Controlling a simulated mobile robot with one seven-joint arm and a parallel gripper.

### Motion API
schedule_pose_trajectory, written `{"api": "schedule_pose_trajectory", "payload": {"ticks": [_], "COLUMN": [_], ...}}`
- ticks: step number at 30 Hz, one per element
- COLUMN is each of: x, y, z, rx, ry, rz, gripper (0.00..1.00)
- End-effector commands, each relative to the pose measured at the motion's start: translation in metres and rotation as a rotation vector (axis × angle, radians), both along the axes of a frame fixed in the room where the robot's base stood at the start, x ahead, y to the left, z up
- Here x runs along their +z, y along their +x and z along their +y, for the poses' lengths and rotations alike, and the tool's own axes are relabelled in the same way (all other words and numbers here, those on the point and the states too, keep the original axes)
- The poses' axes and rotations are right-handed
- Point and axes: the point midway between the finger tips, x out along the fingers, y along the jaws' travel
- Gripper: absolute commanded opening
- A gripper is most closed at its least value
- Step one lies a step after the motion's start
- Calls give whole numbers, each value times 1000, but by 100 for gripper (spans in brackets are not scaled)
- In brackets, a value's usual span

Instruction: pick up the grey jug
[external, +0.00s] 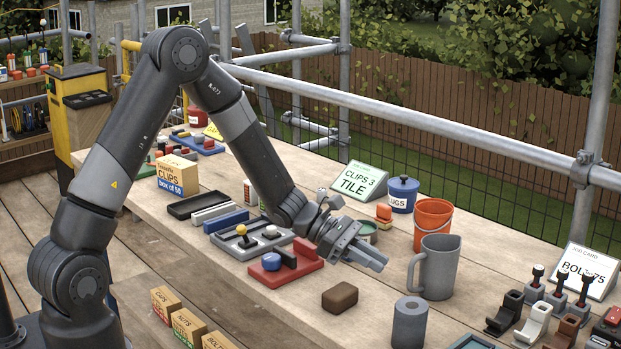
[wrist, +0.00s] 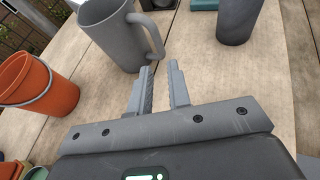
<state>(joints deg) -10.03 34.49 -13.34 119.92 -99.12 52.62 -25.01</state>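The grey jug (external: 436,268) stands upright on the wooden table, its handle on the left side in the external view. In the wrist view the jug (wrist: 112,36) is at the top left, just beyond the fingertips, with its handle (wrist: 150,38) towards the right. My gripper (external: 382,262) is to the left of the jug in the external view, apart from it. In the wrist view my gripper's fingers (wrist: 162,78) are parted with a narrow gap, and nothing is between them.
An orange bucket (external: 432,220) stands behind the jug; it also shows in the wrist view (wrist: 38,85). A dark grey cylinder (external: 409,322) stands in front of it. A brown block (external: 340,297) lies nearer the front edge. Black, white and brown holders (external: 535,318) are to the right.

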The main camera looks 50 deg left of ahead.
Motion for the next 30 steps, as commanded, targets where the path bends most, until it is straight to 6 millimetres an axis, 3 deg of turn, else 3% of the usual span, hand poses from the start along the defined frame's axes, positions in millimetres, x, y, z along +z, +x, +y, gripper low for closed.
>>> {"api": "schedule_pose_trajectory", "payload": {"ticks": [22, 30], "x": [-29, -32], "y": [36, 40], "z": [-83, -90], "rx": [-5, -4], "ry": [2, 3], "rz": [-2, -3], "gripper": [17, 17]}}
